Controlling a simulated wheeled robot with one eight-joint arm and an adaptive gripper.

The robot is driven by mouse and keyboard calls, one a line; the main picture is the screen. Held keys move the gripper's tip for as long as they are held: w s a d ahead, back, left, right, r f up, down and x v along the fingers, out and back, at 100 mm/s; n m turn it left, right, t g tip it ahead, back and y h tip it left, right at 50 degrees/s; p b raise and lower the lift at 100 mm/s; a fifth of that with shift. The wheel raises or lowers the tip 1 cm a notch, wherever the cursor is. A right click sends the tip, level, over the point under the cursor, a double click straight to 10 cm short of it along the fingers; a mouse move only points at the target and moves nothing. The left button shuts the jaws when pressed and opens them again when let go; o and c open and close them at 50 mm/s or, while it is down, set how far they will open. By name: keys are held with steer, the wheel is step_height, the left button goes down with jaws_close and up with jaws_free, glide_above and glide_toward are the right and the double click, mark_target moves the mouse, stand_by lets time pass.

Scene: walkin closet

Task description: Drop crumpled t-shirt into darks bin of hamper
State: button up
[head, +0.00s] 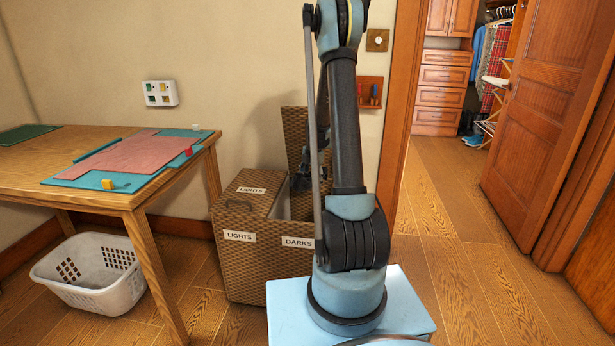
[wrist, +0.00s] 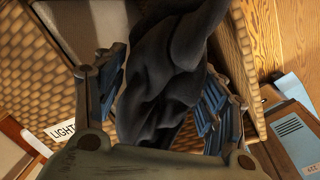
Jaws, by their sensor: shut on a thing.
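The crumpled t-shirt (wrist: 172,70) is dark grey, nearly black, and bunched between the blue-padded fingers of my gripper (wrist: 160,92). My gripper is shut on it. In the head view my arm mostly hides the gripper and shirt; a dark part shows just left of the arm, over the hamper. The wicker hamper (head: 240,268) has two sides. The lights side has its lid (head: 252,190) down. The darks bin (head: 296,262) has its lid (head: 293,128) raised against the wall. In the wrist view the pale bin lining (wrist: 88,25) shows beside the shirt, within wicker walls.
A wooden table (head: 100,195) with a teal mat and pink cloth stands left of the hamper. A white laundry basket (head: 92,278) sits on the floor below it. A doorway with an open wooden door (head: 550,120) is at right; the floor there is clear.

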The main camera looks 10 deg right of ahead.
steer(key=shift+f, duration=0.95)
steer(key=o, duration=1.2)
steer(key=shift+s+d+r, duration=0.1)
steer(key=shift+s+r, duration=0.05)
steer(key=shift+r, duration=1.05)
steer(key=shift+s+d+r, duration=0.1)
steer(key=shift+r, duration=1.15)
steer(key=shift+s+d+r, duration=0.1)
steer(key=shift+s+r, duration=0.05)
steer(key=shift+r, duration=1.05)
